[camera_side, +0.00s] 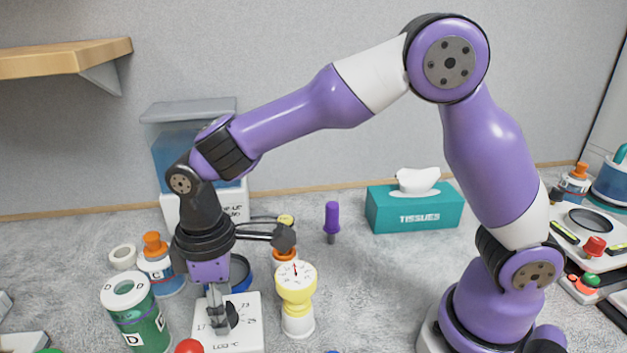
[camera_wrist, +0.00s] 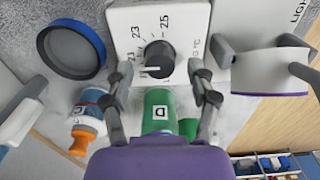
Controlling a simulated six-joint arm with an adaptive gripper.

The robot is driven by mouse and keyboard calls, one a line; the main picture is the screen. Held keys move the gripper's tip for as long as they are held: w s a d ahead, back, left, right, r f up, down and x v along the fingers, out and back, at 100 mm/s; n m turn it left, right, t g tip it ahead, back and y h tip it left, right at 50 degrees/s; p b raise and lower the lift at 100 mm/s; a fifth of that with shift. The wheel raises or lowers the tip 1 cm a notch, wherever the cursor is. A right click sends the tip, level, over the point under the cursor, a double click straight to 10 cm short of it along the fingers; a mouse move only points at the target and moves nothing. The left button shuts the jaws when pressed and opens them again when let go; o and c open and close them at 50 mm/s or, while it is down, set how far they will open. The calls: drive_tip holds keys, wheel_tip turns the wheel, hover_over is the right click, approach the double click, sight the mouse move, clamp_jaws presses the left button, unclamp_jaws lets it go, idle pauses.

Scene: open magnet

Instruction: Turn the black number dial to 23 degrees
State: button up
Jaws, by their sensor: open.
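The black number dial (camera_wrist: 160,56) sits on a white box (camera_wrist: 190,18) with numbers around it. In the wrist view its white mark points left, below the 23, towards a number partly hidden by a finger. My gripper (camera_wrist: 160,70) is open, with one finger on each side of the dial and a gap to it on both sides. In the side view my gripper (camera_side: 219,300) points down at the white box (camera_side: 248,338), and its fingers partly cover the dial (camera_side: 233,315).
A green can marked D (camera_side: 149,325) and a bottle marked C (camera_side: 160,272) stand left of the box. A yellow-and-white timer (camera_side: 296,285) stands close on its right. A blue-rimmed round dish (camera_side: 240,275) is behind. A teal tissue box (camera_side: 413,208) stands at the back.

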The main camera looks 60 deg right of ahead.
drive_tip(key=shift+f, duration=0.6)
clamp_jaws()
drive_tip(key=shift+m, duration=0.3)
drive_tip(key=m, duration=0.4)
drive_tip(key=shift+m, duration=2.5)
